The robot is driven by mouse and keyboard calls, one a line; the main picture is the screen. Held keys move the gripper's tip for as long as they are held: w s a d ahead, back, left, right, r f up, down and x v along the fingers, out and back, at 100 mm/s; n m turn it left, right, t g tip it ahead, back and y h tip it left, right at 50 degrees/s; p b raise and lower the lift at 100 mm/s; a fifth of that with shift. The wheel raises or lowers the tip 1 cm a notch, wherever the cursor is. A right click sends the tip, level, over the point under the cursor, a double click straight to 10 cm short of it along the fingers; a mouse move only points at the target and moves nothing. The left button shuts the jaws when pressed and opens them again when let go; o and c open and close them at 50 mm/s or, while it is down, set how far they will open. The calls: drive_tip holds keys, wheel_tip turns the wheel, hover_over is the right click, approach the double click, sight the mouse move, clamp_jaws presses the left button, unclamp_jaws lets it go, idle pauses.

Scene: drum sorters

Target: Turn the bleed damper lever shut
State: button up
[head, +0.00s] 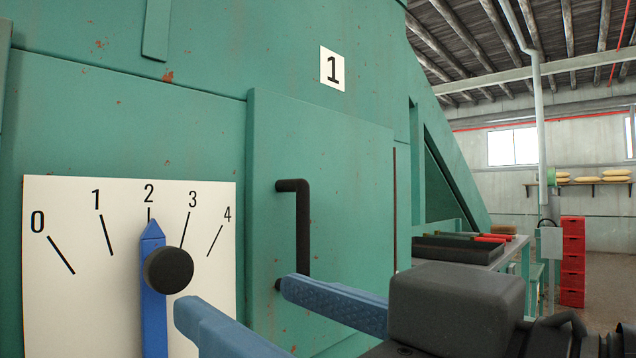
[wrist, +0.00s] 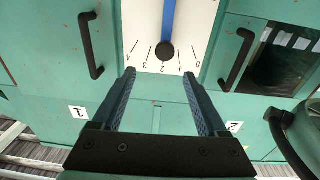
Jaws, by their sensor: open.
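The bleed damper lever (head: 152,310) is a blue bar with a pointed tip and a round black knob (head: 169,270). Its tip points at 2 on a white scale plate (head: 75,225) marked 0 to 4. My gripper (head: 237,299) is open and empty, in front of the plate and to the right of the knob in the head view. In the upside-down wrist view, the knob (wrist: 166,50) lies just beyond the fingertips (wrist: 158,76), roughly midway between them. The lever's lower part is cut off in the head view.
A black door handle (head: 303,225) stands out from the green panel right of the plate. The wrist view shows another handle (wrist: 237,57) beside an opening on the other side. A bench with a dark tray (head: 455,250) and red crates (head: 572,262) stand farther right.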

sight(174, 268)
drive_tip(key=shift+g, duration=0.5)
drive_tip(key=x, duration=0.8)
drive_tip(key=p+x, duration=0.1)
drive_tip(key=x, duration=0.3)
drive_tip(key=shift+a+r, duration=0.3)
drive_tip(key=shift+a, duration=0.1)
clamp_jaws()
idle(0.4)
